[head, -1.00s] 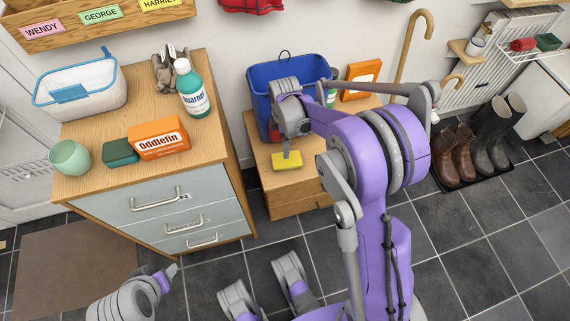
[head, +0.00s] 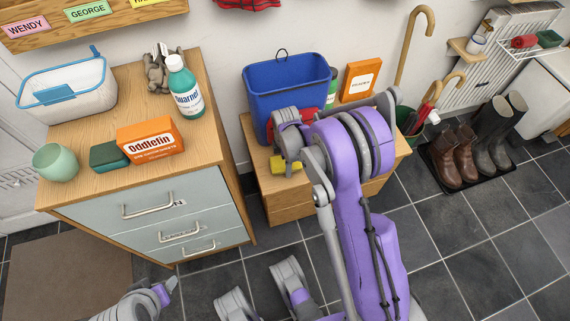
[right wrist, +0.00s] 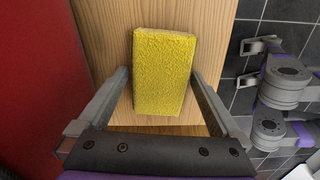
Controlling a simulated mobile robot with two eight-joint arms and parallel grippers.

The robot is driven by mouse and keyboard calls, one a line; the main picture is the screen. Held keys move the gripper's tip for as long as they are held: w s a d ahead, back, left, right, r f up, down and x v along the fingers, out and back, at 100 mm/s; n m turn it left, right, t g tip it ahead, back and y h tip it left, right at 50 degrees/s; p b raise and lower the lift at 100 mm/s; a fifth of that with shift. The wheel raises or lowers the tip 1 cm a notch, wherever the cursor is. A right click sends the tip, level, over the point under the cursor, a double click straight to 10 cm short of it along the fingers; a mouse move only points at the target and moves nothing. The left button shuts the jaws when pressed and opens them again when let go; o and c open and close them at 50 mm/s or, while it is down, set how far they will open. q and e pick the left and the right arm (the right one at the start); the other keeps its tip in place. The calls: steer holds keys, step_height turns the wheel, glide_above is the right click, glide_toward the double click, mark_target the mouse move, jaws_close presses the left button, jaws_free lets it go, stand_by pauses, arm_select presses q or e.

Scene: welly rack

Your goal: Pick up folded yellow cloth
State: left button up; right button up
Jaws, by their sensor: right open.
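The folded yellow cloth (head: 277,163) lies on the low wooden cabinet, in front of the blue bin, in the head view. My right arm hides part of it there. In the right wrist view the cloth (right wrist: 163,72) is a thick yellow block on the wood, between the two fingers. My right gripper (right wrist: 160,88) is open around it, with a gap at each side. My left gripper (head: 170,285) is low at the left, away from the cloth; its opening is too small to make out.
The blue bin (head: 285,87) stands behind the cloth, and a red thing (right wrist: 35,80) is close at left in the wrist view. An orange box (head: 361,80) stands at the cabinet's back. The drawer unit (head: 150,213) is to the left, boots (head: 465,155) to the right.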

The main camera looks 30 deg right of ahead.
steer(key=c, duration=1.1)
steer(key=shift+r, duration=0.1)
step_height(320, 180, up, 10)
steer(key=p, duration=0.2)
steer(key=shift+p, duration=0.35)
steer(key=o, duration=0.6)
steer(key=c, duration=0.5)
